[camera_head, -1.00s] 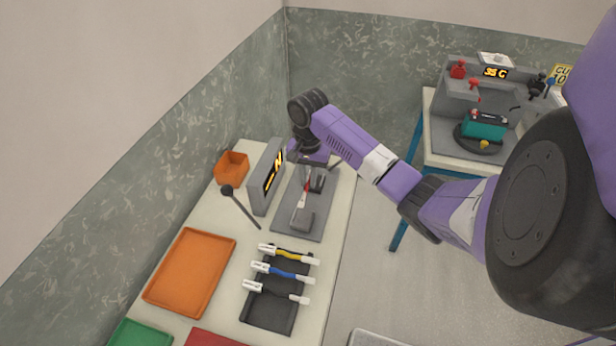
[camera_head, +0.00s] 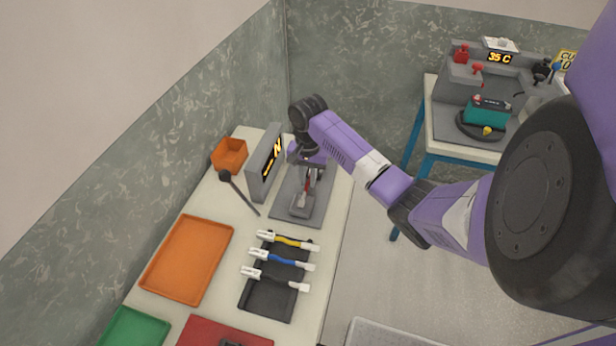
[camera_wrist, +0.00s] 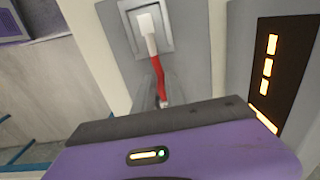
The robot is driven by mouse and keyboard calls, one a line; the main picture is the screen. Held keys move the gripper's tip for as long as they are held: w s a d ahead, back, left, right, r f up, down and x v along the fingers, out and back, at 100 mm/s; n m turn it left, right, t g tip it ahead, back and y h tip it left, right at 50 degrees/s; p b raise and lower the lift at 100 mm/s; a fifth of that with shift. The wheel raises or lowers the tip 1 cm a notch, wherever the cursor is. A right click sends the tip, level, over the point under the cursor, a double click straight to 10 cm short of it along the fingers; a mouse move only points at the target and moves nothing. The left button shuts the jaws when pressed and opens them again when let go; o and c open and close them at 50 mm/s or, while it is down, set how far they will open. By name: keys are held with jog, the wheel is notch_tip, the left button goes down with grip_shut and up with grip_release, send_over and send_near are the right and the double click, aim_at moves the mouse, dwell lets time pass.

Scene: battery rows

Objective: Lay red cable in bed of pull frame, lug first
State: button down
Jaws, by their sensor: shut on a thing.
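The pull frame (camera_head: 317,211) is a grey plate on the bench with an upright display panel (camera_head: 262,168). My gripper (camera_head: 309,180) is over it, shut on the red cable (camera_head: 306,189). In the wrist view the red cable (camera_wrist: 160,80) runs from a white connector (camera_wrist: 148,24) down to a small metallic end (camera_wrist: 163,103) beside my gripper's palm. The white connector appears over the square recess of a grey block (camera_wrist: 169,43); I cannot tell whether it rests in it. The fingertips are hidden below the purple palm in the wrist view.
A dark rack (camera_head: 266,298) holds yellow, blue and black cables. An orange tray (camera_head: 187,260), an orange bin (camera_head: 229,154), a green tray (camera_head: 135,330) and a red tray (camera_head: 220,334) share the bench. A dark lever (camera_head: 238,193) stands beside the panel. Another bench (camera_head: 460,149) is at right.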

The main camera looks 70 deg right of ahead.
jog(key=shift+f, duration=0.1)
jog(key=c, duration=1.3)
grip_release()
notch_tip(320, 180, up, 8)
jog(key=shift+f+b, duration=0.1)
jog(key=shift+b, duration=0.3)
